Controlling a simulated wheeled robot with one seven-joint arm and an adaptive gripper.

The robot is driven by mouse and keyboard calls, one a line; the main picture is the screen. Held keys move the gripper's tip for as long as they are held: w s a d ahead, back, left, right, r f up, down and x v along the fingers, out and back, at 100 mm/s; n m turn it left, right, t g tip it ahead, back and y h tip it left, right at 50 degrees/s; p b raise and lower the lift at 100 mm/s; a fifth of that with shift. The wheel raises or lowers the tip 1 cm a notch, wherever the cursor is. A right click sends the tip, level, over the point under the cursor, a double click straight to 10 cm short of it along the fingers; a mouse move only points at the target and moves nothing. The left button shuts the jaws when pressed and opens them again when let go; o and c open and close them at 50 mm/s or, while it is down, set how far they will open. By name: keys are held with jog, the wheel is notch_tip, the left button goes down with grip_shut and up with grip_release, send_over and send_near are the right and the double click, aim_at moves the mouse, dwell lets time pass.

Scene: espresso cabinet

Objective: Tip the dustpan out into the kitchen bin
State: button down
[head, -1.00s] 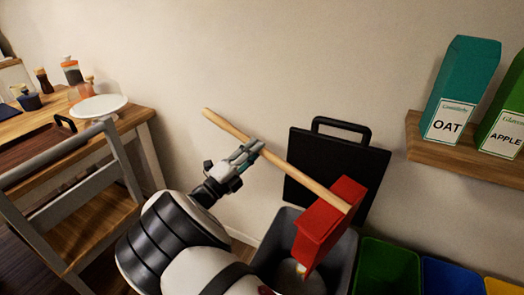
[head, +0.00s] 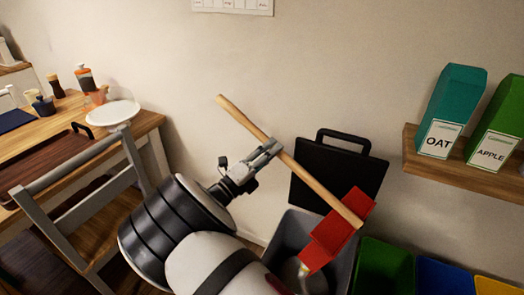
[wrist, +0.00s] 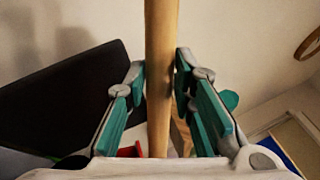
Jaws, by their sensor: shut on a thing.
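The red dustpan (head: 334,232) is at the lower end of a long wooden handle (head: 310,178). My gripper (head: 268,150) is shut on that handle at about its middle; the handle (wrist: 161,80) also runs between the fingers (wrist: 160,95) in the wrist view. The dustpan is tilted over the open grey kitchen bin (head: 295,232), whose black lid (head: 332,172) stands up behind it. A small pale thing (head: 303,270) shows at the bin's mouth below the dustpan's lower edge; I cannot tell whether it touches the pan.
Green (head: 385,268), blue (head: 443,277) and yellow (head: 497,286) bins stand right of the grey bin. A wall shelf (head: 470,166) holds an oat carton (head: 452,105) and an apple carton (head: 496,125). A chair (head: 75,190) and a table (head: 150,128) are at the left.

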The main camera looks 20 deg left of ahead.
jog(key=s+d+r+m+g+h+p, duration=0.15)
jog(key=s+d+r+m+p, duration=0.3)
jog(key=d+r+p, duration=0.6)
jog(key=s+d+r+m+g+h+p, duration=0.15)
jog(key=s+d+r+m+p, duration=0.35)
jog(key=d+r+p, duration=0.6)
jog(key=s+d+r+m+g+p, duration=0.1)
jog(key=s+d+r+m+p, duration=0.1)
jog(key=d+m+p, duration=0.2)
jog(key=s+d+r+m+g+p, duration=0.1)
jog(key=s+d+m+p, duration=0.1)
jog(key=d, duration=0.9)
jog(key=shift+d+r+m+y+p, duration=0.15)
jog(key=shift+r+m+y+p, duration=0.25)
jog(key=shift+m+p, duration=0.6)
dwell(1.4)
jog(key=shift+d, duration=0.1)
dwell(0.5)
